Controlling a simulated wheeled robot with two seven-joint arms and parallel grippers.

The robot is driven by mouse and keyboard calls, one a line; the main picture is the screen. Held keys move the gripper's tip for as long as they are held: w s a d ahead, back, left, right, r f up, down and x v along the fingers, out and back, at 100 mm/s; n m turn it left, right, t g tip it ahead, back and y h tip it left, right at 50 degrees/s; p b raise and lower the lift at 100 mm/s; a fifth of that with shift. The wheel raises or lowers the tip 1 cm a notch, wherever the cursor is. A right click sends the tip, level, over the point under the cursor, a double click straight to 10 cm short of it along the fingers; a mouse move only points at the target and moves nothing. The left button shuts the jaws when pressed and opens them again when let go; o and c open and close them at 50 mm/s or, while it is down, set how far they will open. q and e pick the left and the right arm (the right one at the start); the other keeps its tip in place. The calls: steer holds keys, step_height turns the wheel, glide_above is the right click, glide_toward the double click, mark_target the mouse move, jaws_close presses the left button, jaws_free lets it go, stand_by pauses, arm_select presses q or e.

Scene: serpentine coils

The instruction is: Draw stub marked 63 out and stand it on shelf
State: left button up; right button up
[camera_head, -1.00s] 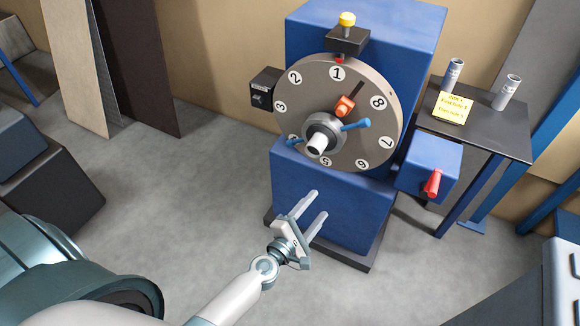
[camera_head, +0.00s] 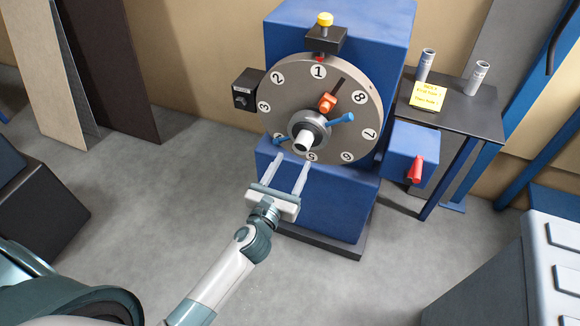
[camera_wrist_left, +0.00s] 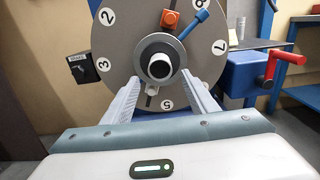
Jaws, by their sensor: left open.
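A pale round stub (camera_head: 302,143) sticks out of the dark grey hub at the middle of a numbered grey disc (camera_head: 345,95). In the left wrist view the stub (camera_wrist_left: 159,67) shows end-on with a dark centre. No 63 can be read on it. My left gripper (camera_head: 292,160) is open and empty, its fingers pointing at the disc just below and in front of the stub. In the left wrist view the fingers lie to either side, below the stub. The shelf (camera_head: 470,112) is a dark table at the right. My right gripper is not in view.
On the shelf stand two pale cylinders (camera_head: 425,65) (camera_head: 477,77) and a yellow note (camera_head: 429,96). The disc bears blue handles (camera_head: 340,119) and an orange block (camera_head: 327,102). A blue box (camera_head: 408,150) with a red lever (camera_head: 416,170) sits between disc and shelf. The shelf's front middle is clear.

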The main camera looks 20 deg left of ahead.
mark_target(300, 149)
arm_select(q)
steer(key=w, duration=0.6)
steer(key=shift+w+d+b, duration=0.1)
steer(key=shift+w+b, duration=0.05)
steer(key=shift+b, duration=0.15)
steer(key=shift+w, duration=1.3)
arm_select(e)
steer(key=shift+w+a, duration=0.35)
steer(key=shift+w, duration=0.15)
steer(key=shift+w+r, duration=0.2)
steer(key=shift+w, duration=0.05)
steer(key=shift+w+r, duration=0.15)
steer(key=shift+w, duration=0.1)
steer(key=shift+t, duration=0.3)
arm_select(q)
steer(key=shift+p, duration=0.35)
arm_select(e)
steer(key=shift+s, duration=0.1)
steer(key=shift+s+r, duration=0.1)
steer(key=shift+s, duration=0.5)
